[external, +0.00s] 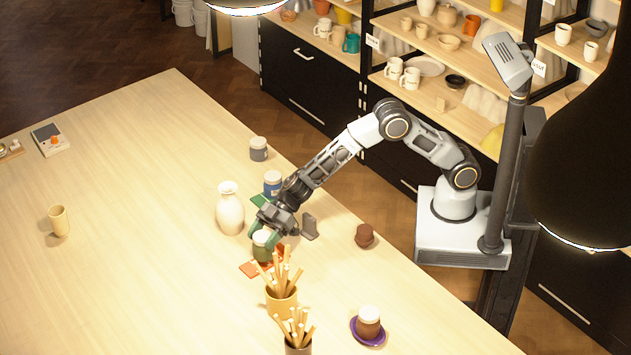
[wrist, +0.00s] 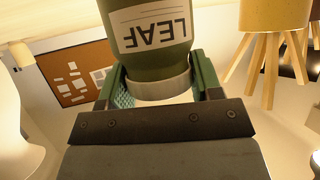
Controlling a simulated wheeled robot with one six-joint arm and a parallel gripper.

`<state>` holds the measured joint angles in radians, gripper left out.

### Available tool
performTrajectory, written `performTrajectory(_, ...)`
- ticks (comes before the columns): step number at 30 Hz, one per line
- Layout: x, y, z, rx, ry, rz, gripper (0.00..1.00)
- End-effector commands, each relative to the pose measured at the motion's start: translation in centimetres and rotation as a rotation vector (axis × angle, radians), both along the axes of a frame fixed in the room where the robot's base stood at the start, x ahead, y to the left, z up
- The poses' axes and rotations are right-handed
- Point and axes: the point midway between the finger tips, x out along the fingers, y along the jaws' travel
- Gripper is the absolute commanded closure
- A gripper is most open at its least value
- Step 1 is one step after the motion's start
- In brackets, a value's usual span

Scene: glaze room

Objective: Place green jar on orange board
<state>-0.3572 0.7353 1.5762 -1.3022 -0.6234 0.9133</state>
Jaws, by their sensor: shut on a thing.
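The green jar (external: 262,246) with a pale lid stands upright at the orange board (external: 248,269), whose edges show on both sides of it in the external view. I cannot tell whether the jar's base touches the board. In the wrist view the green jar (wrist: 150,40) fills the top middle, with a white label reading LEAF upside down. My gripper (external: 266,232) is shut on the jar near its lid, and its green fingers lie on both sides of it in the wrist view (wrist: 160,85).
A white vase (external: 230,210) stands close left of my gripper, and a blue jar (external: 272,186) stands behind. Pots of wooden sticks (external: 281,300) (external: 298,342) stand close in front. A brown jar (external: 369,322) sits on a purple saucer (external: 381,340). The table's left part is mostly clear.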

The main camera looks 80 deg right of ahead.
Motion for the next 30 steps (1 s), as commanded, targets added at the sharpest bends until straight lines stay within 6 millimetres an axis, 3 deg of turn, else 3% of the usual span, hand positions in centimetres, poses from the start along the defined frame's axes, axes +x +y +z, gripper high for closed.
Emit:
performTrajectory(6,0.0,0.0,-1.8,0.001,-0.001,0.000,0.72)
performTrajectory(18,0.0,0.0,-2.3,0.001,-0.001,0.000,0.72)
performTrajectory(19,0.0,-0.1,-2.4,0.000,0.000,0.000,0.40)
performTrajectory(27,0.0,-0.1,-2.3,-0.001,0.001,0.000,0.16)
performTrajectory(30,0.0,0.0,-2.3,0.000,0.000,0.000,0.16)
